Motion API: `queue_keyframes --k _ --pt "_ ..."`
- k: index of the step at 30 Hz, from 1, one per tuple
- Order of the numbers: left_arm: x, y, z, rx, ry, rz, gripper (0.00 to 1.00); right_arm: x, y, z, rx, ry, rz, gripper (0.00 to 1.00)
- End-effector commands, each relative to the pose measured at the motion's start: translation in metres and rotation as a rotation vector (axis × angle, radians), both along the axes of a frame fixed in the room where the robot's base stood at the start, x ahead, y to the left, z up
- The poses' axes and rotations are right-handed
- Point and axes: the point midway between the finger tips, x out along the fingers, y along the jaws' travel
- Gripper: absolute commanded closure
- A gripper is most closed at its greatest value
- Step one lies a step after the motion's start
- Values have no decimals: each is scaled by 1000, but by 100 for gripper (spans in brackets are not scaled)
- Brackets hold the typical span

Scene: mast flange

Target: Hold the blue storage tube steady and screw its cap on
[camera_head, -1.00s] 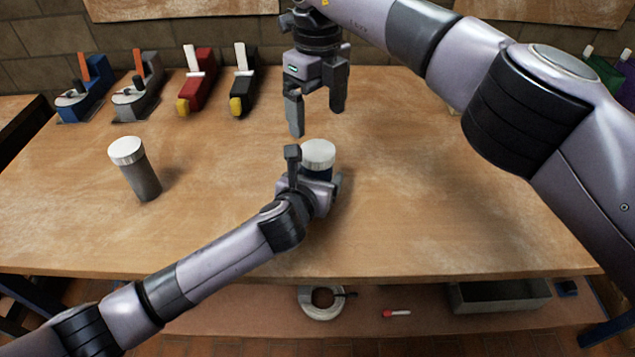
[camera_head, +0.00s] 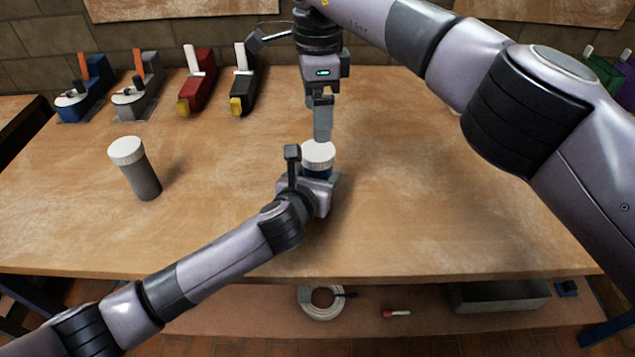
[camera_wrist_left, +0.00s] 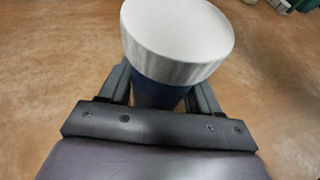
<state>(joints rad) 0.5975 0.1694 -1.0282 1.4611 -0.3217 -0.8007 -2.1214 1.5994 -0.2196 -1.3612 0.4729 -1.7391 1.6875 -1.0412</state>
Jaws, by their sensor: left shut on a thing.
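The blue storage tube (camera_head: 318,171) stands upright on the workbench, mostly hidden behind my left gripper. Its white cap (camera_head: 318,152) sits on its top; I cannot tell how tightly. My left gripper (camera_head: 322,180) is shut around the tube below the cap. In the left wrist view the blue tube (camera_wrist_left: 160,93) shows between the two fingers, with the white cap (camera_wrist_left: 178,35) above them. My right gripper (camera_head: 322,120) points down just above and slightly behind the cap, apart from it. Its fingers line up one behind the other, so its opening is hidden.
A grey tube with a white cap (camera_head: 137,168) stands at the left of the bench (camera_head: 430,200). Blue, grey, red and black tools stand along the back left. A lower shelf holds a tape roll (camera_head: 322,302) and a grey tray (camera_head: 500,296). The bench right of the tube is clear.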

Motion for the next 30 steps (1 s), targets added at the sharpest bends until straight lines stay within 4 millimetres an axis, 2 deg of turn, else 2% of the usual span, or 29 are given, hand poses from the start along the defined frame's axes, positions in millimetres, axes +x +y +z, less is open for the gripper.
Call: queue_keyframes --k 21,30 --pt "0 0 -1 1 2 0 100 0 0 0 -1 0 1156 11" --pt "0 0 -1 1 2 0 100 0 0 0 0 0 1398 11"
